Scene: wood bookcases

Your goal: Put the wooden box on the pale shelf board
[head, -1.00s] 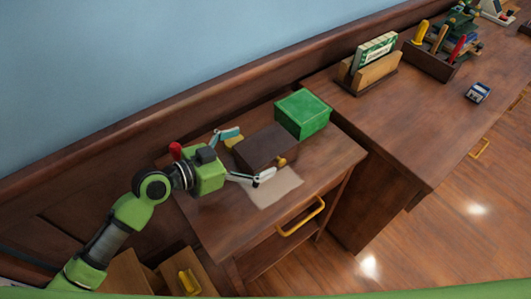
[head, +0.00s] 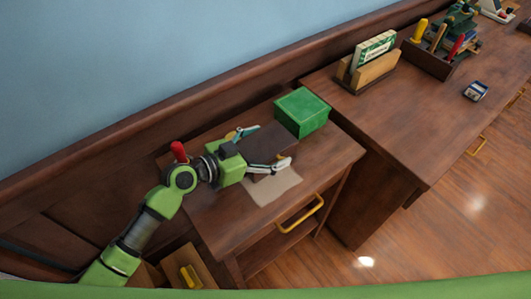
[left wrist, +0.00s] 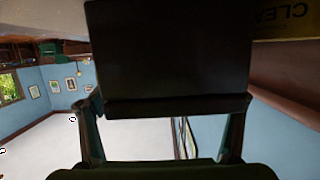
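The wooden box (head: 262,144), dark brown, is over the small desk in the head view. It also fills the upper middle of the left wrist view (left wrist: 170,55). My left gripper (head: 268,147) has one finger along each side of the box and looks shut on it. The near finger hides part of its front. I cannot tell whether the box is resting on the desk or slightly raised. A pale flat board (head: 277,190) lies on the desk just in front of the box, partly covered by the near finger. My right gripper is not in view.
A green box (head: 302,112) stands close behind and right of the wooden box. A yellow item with lettering (left wrist: 285,25) is beside the box in the wrist view. The larger desk (head: 400,140) at right holds a card stand (head: 370,65) and tool caddy (head: 432,58).

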